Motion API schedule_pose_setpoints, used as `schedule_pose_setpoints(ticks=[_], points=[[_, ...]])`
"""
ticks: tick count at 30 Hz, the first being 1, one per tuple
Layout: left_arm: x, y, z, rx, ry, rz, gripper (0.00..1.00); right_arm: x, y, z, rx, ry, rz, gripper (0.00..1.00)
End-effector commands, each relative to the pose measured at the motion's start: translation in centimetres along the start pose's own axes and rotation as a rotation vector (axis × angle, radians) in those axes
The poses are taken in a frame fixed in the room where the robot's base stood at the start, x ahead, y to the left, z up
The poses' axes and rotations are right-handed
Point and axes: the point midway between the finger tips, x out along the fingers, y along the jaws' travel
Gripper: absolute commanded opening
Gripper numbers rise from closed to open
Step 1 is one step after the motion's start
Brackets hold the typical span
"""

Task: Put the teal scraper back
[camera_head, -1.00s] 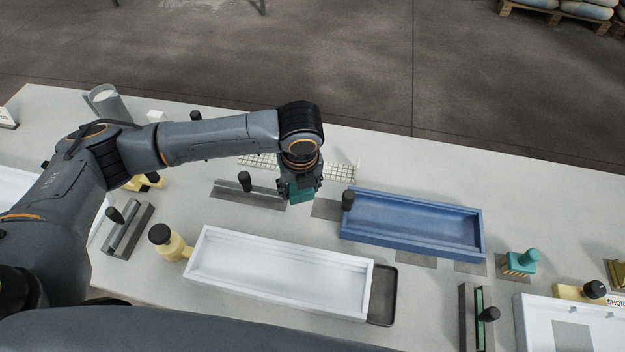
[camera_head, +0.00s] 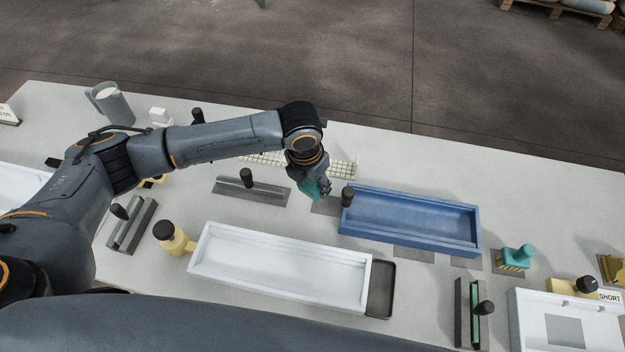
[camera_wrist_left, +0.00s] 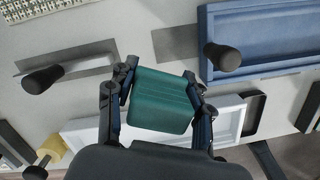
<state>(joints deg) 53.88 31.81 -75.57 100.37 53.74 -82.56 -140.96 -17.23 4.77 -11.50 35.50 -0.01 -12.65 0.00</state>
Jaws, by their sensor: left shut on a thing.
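The teal scraper (camera_wrist_left: 162,101) is held between the two fingers of my left gripper (camera_wrist_left: 155,85) in the left wrist view. In the head view the teal scraper (camera_head: 312,188) shows partly below my left gripper (camera_head: 318,190), raised over the table just left of the blue tray. A bare grey patch (camera_head: 325,206) lies on the table under and beside it; the wrist view shows a grey patch (camera_wrist_left: 175,42) too. My right gripper is in neither view.
The blue tray (camera_head: 415,240) with a black knob at its left end is close on the right. A white tray (camera_head: 280,285) lies in front. A grey strip tool (camera_head: 265,195) with a black knob lies to the left. A teal brush (camera_head: 515,258) stands at the right.

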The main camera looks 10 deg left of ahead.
Motion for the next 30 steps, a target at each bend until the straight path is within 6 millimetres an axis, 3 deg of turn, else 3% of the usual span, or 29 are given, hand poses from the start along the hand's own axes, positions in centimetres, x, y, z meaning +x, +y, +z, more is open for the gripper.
schedule_pose_setpoints(ticks=[5, 21, 30], points=[[-0.3, 0.0, 0.1, -0.001, -0.006, -0.001, 0.16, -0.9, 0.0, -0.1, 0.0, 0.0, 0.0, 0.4], [5.4, 0.0, -0.8, -0.002, -0.006, -0.001, 0.16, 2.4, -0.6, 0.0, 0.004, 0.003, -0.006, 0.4], [7.5, 0.0, -1.0, -0.001, -0.007, 0.0, 0.16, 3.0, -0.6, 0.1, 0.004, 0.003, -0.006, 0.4]])
